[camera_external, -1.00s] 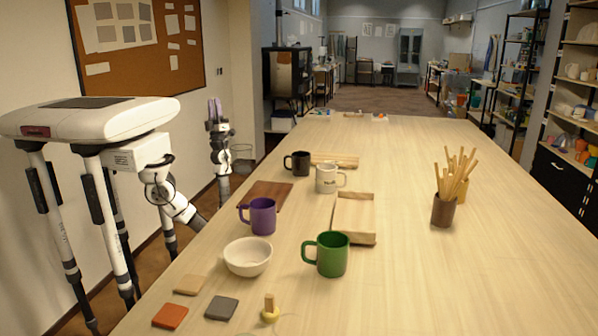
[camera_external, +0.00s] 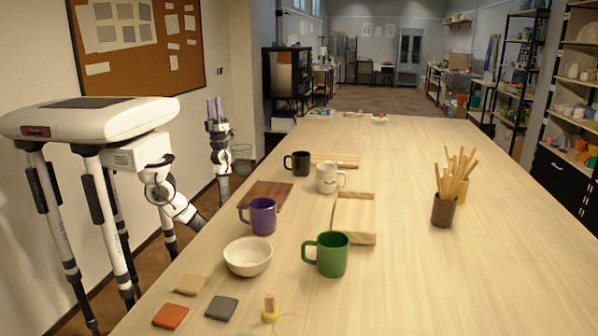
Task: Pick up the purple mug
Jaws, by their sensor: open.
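The purple mug (camera_external: 262,217) stands upright on the table, left of the middle, with its handle to the left. It is at the near edge of a dark brown board (camera_external: 268,194); I cannot tell whether it touches it. My gripper (camera_external: 215,108) is raised beside the table's left edge, behind and left of the purple mug, with its fingers pointing up. It is open and empty, well apart from the mug.
A white bowl (camera_external: 248,256) and a green mug (camera_external: 328,254) stand in front of the purple mug. A black mug (camera_external: 298,163) and a white mug (camera_external: 327,178) stand behind it. A wooden tray (camera_external: 354,212) lies to its right. The table's right side is mostly clear around the stick cups (camera_external: 444,211).

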